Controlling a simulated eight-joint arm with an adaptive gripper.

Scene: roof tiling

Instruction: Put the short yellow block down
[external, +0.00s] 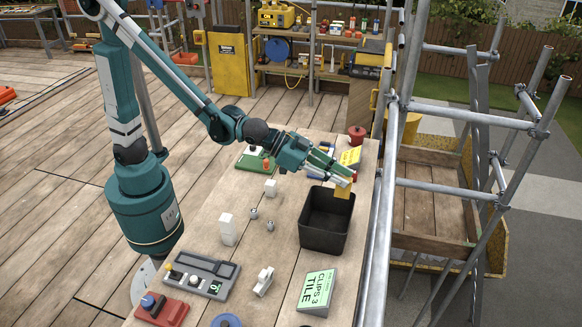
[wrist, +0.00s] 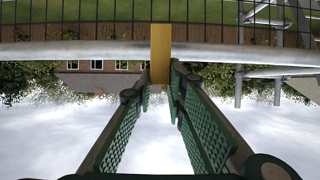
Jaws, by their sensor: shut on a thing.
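The short yellow block (external: 343,189) is held at the tips of my gripper (external: 337,176) in the external view. It hangs in the air, appearing over the far right rim of the black bin (external: 326,243); its exact height cannot be told. In the wrist view the yellow block (wrist: 160,45) stands upright between the green fingertips (wrist: 160,76), with the fingers closed on its lower end. The part of the bin's floor that shows is dark and looks empty.
A tall white block (external: 227,229), a short white block (external: 270,188) and small grey bolts stand left of the bin. A green sign (external: 316,290) sits in front, a yellow sign (external: 350,157) behind. Scaffold rails (external: 380,215) run along the bench's right edge.

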